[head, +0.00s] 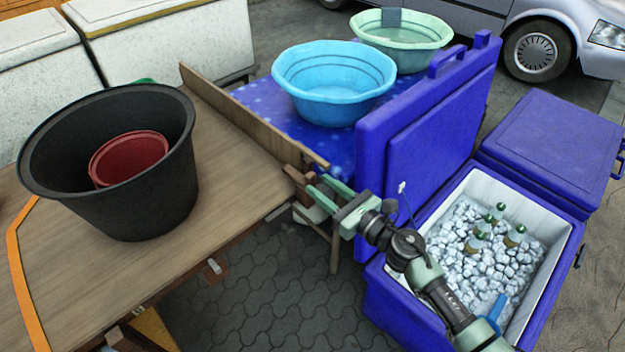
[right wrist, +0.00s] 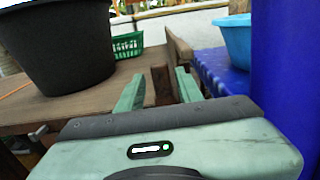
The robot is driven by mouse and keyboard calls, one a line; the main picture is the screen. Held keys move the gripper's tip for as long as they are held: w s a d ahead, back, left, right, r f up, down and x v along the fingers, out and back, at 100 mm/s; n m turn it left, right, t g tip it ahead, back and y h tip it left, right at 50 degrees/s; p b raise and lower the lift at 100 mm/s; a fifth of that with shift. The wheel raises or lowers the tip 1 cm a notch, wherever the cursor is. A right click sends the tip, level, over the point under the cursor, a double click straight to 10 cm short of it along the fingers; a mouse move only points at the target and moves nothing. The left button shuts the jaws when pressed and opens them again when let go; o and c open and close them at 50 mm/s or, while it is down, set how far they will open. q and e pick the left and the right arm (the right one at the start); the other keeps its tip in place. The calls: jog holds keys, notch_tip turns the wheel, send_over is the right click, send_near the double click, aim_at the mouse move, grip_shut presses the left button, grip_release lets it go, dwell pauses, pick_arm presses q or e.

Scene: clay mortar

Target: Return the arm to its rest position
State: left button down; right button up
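My right arm reaches in from the lower right of the head view, stretched forward and left over the paved gap. Its green gripper (head: 318,186) is by the right end of the wooden table (head: 235,135), near the upright board (head: 235,112). In the right wrist view the two fingers of the gripper (right wrist: 158,92) stand apart. A brown wooden part of the table shows between them; whether they touch it I cannot tell. I see nothing held. My left gripper is not in view.
A large black bucket (head: 150,205) with a red pot (head: 128,158) inside stands on the table. A blue basin (head: 333,85) sits on the blue cloth behind. An open blue cooler (head: 400,305) of ice and bottles lies beneath my right arm; its raised lid (head: 430,110) stands close beside.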

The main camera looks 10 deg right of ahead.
jog(key=v, duration=0.2)
jog(key=shift+s+d, duration=0.2)
jog(key=shift+s, duration=0.1)
jog(key=s+d+f+m+g+h, duration=0.1)
jog(key=s+d+f+m+h, duration=0.25)
jog(key=f+m, duration=0.55)
jog(key=s+d+f+m+g+h+p, duration=0.15)
jog(key=s+d+f+m, duration=0.35)
jog(key=f, duration=0.6)
jog(key=s+d+f+m+g+h, duration=0.1)
jog(key=s+d+f+m+h, duration=0.15)
jog(key=f+m, duration=0.7)
jog(key=s+d+f+m+g+h, duration=0.25)
jog(key=s+f+m+g, duration=0.4)
jog(key=s+f, duration=0.7)
jog(key=s+f+m+g, duration=0.1)
jog(key=s+f+m, duration=0.2)
jog(key=s, duration=0.9)
jog(key=s+a+f+m+g, duration=0.1)
jog(key=s+f+m+g, duration=0.1)
jog(key=s+m, duration=0.5)
jog(key=s+f+p, duration=0.1)
jog(key=s, duration=0.3)
jog(key=shift+s+a+f+m+g+h, duration=0.25)
jog(key=shift+s+a+m+g+h, duration=0.05)
jog(key=shift+s+m, duration=0.1)
